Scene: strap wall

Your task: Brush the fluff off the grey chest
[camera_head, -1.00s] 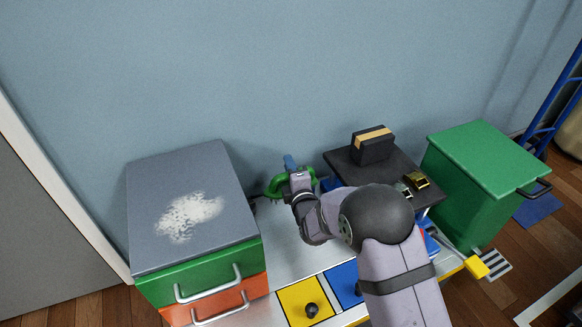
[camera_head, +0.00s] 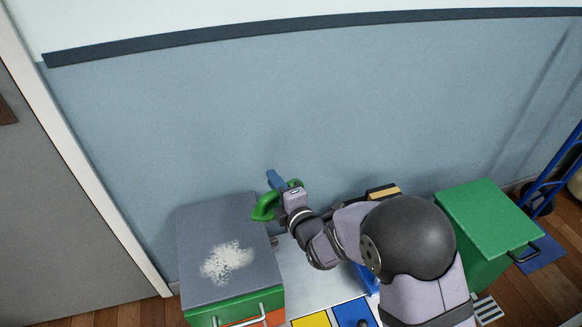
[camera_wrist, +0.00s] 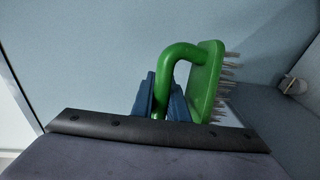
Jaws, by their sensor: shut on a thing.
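The grey chest top (camera_head: 205,222) is at the lower left in the head view, above a green drawer front (camera_head: 235,305). A white patch of fluff (camera_head: 228,262) lies on the middle of the top, towards its front. My gripper (camera_head: 274,190) is above and beside the chest's back right corner. In the wrist view its blue fingers (camera_wrist: 160,98) are shut on the handle of a green brush (camera_wrist: 207,82). The brush's pale bristles (camera_wrist: 228,75) point to the right. The brush also shows in the head view (camera_head: 264,207), apart from the fluff.
A white bench top (camera_head: 310,285) with a yellow panel (camera_head: 312,320) and a blue panel (camera_head: 355,313) lies right of the chest. A green bin (camera_head: 488,215) stands further right. A black and tan block (camera_head: 382,191) shows behind my arm. The blue wall is close behind.

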